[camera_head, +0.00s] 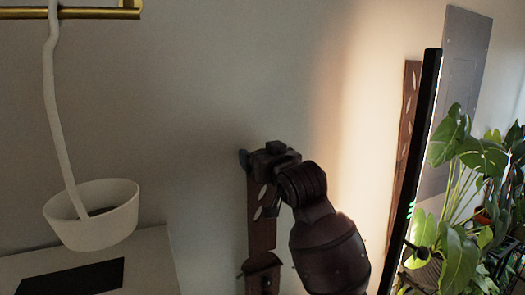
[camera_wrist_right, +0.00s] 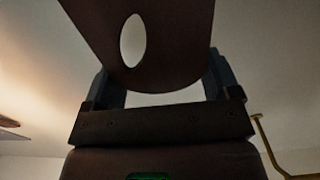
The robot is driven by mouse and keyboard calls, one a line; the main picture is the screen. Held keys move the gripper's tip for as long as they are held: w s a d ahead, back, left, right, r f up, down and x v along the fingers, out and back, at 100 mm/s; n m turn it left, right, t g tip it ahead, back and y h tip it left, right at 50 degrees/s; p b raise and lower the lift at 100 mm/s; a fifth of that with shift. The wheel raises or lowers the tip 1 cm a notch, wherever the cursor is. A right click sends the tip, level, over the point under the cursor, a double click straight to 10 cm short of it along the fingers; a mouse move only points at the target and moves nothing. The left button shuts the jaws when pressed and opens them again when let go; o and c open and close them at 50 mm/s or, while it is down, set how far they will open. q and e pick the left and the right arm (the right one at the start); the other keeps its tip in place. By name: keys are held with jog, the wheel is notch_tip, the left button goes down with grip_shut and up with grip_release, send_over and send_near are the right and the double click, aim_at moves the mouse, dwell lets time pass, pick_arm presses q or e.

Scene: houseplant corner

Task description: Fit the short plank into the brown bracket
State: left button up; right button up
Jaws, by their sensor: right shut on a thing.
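The short plank (camera_head: 261,222) is dark brown with pale leaf-shaped marks and hangs upright in front of the wall. My right gripper (camera_head: 258,163) is shut on its upper end. In the right wrist view the plank's rounded end (camera_wrist_right: 175,60), with one pale oval, sits between the two fingers (camera_wrist_right: 165,85). The brown bracket (camera_head: 261,272) is at the plank's lower end, low in the head view. The plank's lower edge meets the bracket's top in the picture; I cannot tell whether it is seated inside. My left gripper is not in view.
A white hanging pot (camera_head: 92,235) hangs at left from a brass rail (camera_head: 70,13), above a pale surface (camera_head: 150,265) with a black panel. At right stand a longer brown plank (camera_head: 407,120), a black upright frame (camera_head: 420,130) and leafy plants (camera_head: 460,200).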

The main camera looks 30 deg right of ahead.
aim_at(263, 203)
jog(key=shift+f+b, duration=0.3)
jog(key=shift+f, duration=4.35)
pick_arm(q)
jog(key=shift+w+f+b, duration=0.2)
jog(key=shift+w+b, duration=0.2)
jog(key=shift+b, duration=0.05)
pick_arm(e)
jog(key=shift+f, duration=1.2)
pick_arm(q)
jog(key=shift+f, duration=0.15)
pick_arm(e)
jog(key=o, duration=1.1)
jog(key=shift+s+f, duration=0.1)
pick_arm(q)
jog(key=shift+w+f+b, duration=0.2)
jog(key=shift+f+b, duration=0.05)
jog(key=shift+b, duration=0.4)
pick_arm(e)
jog(key=s, duration=1)
jog(key=shift+s+a, duration=0.35)
